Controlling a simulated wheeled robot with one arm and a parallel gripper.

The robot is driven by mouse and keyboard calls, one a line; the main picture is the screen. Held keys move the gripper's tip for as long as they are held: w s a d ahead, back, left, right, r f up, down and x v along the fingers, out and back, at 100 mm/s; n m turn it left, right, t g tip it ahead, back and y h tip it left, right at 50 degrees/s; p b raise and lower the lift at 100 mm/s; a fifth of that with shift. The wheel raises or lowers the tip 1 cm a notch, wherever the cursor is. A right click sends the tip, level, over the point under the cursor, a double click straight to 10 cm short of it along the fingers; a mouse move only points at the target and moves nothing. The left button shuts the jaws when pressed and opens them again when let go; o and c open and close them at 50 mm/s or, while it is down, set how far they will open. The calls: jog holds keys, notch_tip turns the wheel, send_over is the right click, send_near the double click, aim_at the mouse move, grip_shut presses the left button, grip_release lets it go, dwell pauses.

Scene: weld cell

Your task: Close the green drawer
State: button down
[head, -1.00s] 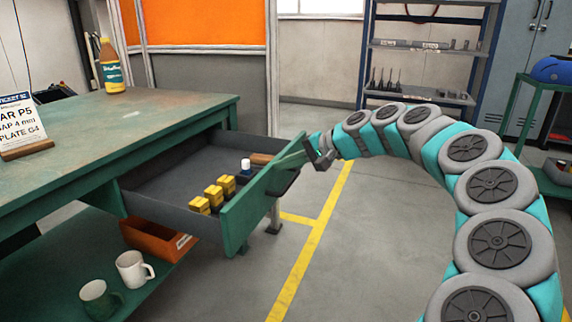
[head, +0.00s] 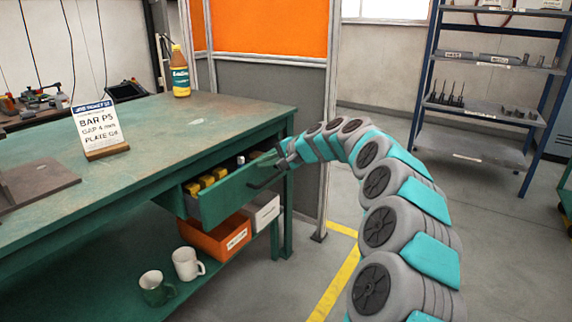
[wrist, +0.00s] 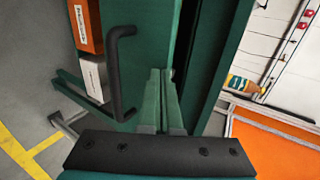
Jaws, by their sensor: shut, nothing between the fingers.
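The green drawer (head: 238,196) under the workbench is partly open, its front standing out a little from the bench. Yellow blocks (head: 207,182) show inside it. Its black handle (head: 265,179) is on the front, and the handle also shows in the wrist view (wrist: 118,75). My gripper (head: 281,151) is at the right end of the drawer front, beside the handle and not around it. In the wrist view its green fingers (wrist: 160,75) are together and empty, up against the drawer front; exact contact is hard to tell. A dark gap (wrist: 186,45) shows between front and bench.
The green workbench (head: 150,150) carries a sign (head: 98,128) and a bottle (head: 180,72). Below, an orange bin (head: 215,238), a white box (head: 262,211) and two mugs (head: 187,263) sit on the lower shelf. A blue shelf rack (head: 480,105) stands behind. Floor is clear right of the bench.

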jog(key=w+a+p, duration=0.1)
jog(key=w+a, duration=0.3)
jog(key=a, duration=0.2)
jog(key=shift+w+a+p, duration=0.3)
jog(key=shift+w+p, duration=0.05)
jog(key=shift+w, duration=0.05)
jog(key=shift+r, duration=0.2)
